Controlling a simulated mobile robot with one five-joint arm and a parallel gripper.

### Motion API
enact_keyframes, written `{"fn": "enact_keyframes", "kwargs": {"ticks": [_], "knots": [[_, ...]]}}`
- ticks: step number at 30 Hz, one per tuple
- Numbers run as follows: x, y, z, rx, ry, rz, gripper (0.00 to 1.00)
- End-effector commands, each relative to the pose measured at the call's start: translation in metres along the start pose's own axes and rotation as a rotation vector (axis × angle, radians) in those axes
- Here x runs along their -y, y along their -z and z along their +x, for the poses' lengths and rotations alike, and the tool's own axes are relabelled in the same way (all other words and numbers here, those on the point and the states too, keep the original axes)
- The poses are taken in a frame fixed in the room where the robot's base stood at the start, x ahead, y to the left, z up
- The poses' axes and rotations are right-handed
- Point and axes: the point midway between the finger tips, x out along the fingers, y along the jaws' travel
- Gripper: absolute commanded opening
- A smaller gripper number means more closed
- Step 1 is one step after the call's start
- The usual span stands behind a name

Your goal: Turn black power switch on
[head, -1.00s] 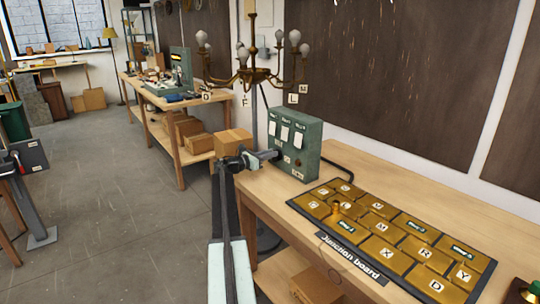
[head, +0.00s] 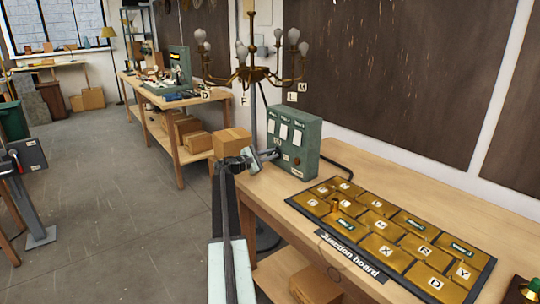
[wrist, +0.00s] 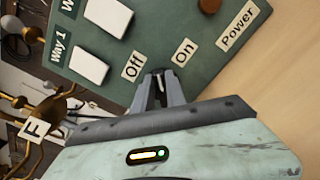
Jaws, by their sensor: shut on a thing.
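The green control panel (head: 305,155) stands at the back of the workbench, with white cards, small labels and a reddish-brown knob (head: 297,161) on its front. In the wrist view the panel (wrist: 195,55) shows "Off" (wrist: 133,66), "On" (wrist: 184,52) and "Power" (wrist: 238,33) labels. My gripper (wrist: 158,76) is at the panel face, between "Off" and "On". Its fingers are shut on the black power switch, which is mostly hidden between them. In the head view my gripper (head: 271,155) reaches the panel's lower left.
The junction board (head: 408,277) with gold tiles lies on the workbench (head: 430,204) to the right. A cardboard box (head: 233,142) is behind my arm.

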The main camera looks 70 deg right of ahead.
Motion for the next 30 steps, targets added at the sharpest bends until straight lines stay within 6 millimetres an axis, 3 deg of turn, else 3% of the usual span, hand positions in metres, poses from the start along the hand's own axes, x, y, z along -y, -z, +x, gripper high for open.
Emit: {"fn": "enact_keyframes", "kwargs": {"ticks": [18, 30], "knots": [[0.009, 0.004, 0.000, -0.003, -0.003, 0.557, 0.00], [0.012, 0.006, 0.000, -0.004, -0.003, 0.768, 0.00]]}}
